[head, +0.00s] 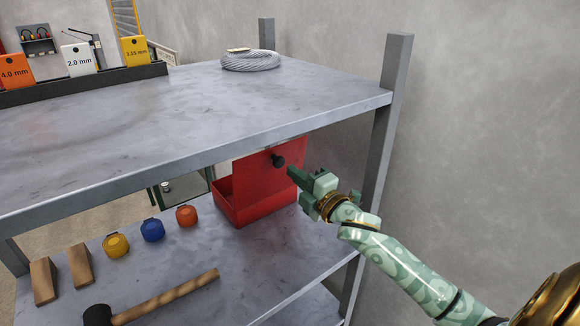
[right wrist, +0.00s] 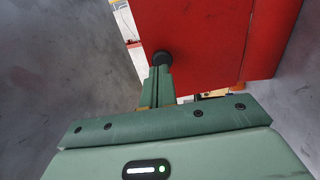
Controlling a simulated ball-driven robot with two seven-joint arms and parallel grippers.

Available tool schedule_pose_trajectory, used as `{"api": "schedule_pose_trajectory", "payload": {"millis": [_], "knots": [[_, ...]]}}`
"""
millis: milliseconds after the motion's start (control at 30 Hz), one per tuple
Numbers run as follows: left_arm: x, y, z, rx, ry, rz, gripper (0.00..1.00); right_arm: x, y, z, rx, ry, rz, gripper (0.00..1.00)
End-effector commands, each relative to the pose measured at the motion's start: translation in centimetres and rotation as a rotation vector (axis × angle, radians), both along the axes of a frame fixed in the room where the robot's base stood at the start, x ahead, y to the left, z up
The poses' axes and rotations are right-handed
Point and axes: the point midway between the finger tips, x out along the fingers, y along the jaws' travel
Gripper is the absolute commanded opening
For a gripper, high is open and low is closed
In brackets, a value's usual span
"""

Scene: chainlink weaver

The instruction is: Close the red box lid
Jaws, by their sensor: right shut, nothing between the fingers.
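The red box (head: 256,203) stands on the lower shelf, under the upper shelf. Nothing is between the fingers. My left gripper is not in view.
The upper shelf (head: 200,110) covers the space above the box. A grey post (head: 385,130) stands right of my gripper. A mallet (head: 160,300), several coloured tape measures (head: 152,230) and wooden blocks (head: 80,265) lie left on the lower shelf. A wire coil (head: 250,61) lies above.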

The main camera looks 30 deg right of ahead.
Motion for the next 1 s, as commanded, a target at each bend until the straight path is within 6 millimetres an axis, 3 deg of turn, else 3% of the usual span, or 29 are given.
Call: {"api": "schedule_pose_trajectory", "payload": {"millis": [233,700,1000], "knots": [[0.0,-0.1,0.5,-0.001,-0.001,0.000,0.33,2.3,0.2,0.3,0.002,0.001,0.000,0.00],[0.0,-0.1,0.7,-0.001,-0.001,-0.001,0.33,2.6,0.3,0.4,0.000,0.005,0.000,0.00],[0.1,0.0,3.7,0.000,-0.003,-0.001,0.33,4.1,0.3,2.1,-0.013,0.103,-0.001,0.00]]}}
